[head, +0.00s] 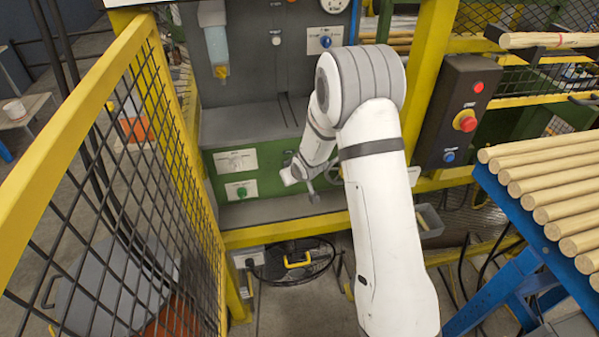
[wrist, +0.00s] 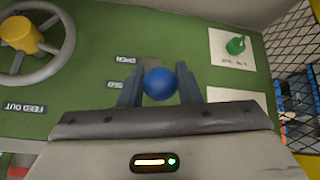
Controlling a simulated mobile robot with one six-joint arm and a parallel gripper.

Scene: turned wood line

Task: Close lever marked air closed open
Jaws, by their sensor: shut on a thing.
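The lever's round blue knob (wrist: 159,84) sits between the two grey fingers of my gripper (wrist: 161,74) in the wrist view. My gripper is shut on it. The lever's shaft is hidden behind the knob and the gripper. Left of the fingers, a small OPEN label (wrist: 126,59) reads upside down on the green panel (wrist: 180,40). A second label (wrist: 119,86) near it is partly covered by a finger. In the head view my gripper (head: 311,189) is at the green panel (head: 275,160), low on the machine, and the blue knob cannot be made out.
A grey handwheel (wrist: 65,62) with a yellow hub is at the left of the wrist view. A green knob (wrist: 236,45) on a white plate is at the right. In the head view, a yellow mesh fence (head: 135,150) stands left and wooden rods (head: 545,180) lie right.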

